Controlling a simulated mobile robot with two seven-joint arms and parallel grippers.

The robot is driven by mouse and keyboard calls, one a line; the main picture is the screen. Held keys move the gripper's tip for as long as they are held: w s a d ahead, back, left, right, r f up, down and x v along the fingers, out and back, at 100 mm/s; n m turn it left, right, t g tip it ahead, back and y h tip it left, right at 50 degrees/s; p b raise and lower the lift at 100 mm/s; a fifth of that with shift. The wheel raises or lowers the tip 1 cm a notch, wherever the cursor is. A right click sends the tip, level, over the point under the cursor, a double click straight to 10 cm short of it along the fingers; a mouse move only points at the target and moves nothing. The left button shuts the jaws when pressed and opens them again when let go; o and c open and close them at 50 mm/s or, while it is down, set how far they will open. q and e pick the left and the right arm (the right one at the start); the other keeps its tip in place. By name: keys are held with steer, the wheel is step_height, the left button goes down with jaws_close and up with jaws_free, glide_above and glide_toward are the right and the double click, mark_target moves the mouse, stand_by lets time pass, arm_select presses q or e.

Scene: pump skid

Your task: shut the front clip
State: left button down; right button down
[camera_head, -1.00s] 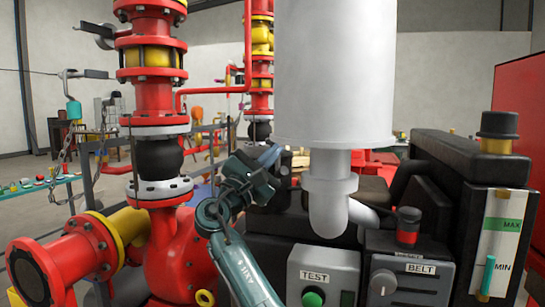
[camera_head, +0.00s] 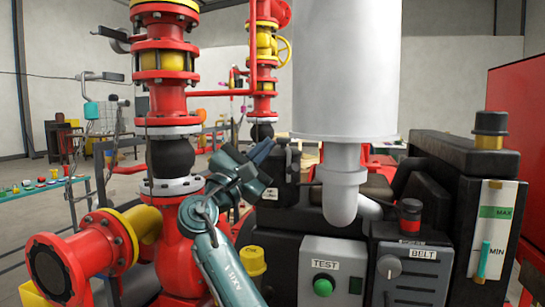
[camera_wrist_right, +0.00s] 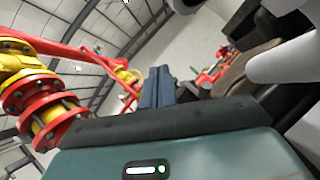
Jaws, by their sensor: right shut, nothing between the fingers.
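My right gripper (camera_head: 263,150) is at the middle of the head view, on the teal arm that rises from the bottom. Its blue-grey fingers are together and empty. They point up and to the right, in front of or beside a black block (camera_head: 284,182) with a small white label at the engine's left end. The shut fingers also show in the right wrist view (camera_wrist_right: 157,87). I cannot make out the front clip for certain; the gripper covers part of that area. My left gripper is not in view.
A large white cylinder (camera_head: 345,70) with a bent pipe hangs right of the gripper. Red and yellow pump pipework (camera_head: 168,95) stands at the left. The grey TEST box (camera_head: 331,270) and the BELT box (camera_head: 411,278) are at lower right.

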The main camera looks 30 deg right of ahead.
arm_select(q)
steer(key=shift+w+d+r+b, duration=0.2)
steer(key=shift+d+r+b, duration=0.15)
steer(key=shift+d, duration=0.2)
arm_select(e)
steer(key=a, duration=0.1)
steer(key=s+a, duration=0.1)
steer(key=s+a+r, duration=0.1)
steer(key=shift+a, duration=0.3)
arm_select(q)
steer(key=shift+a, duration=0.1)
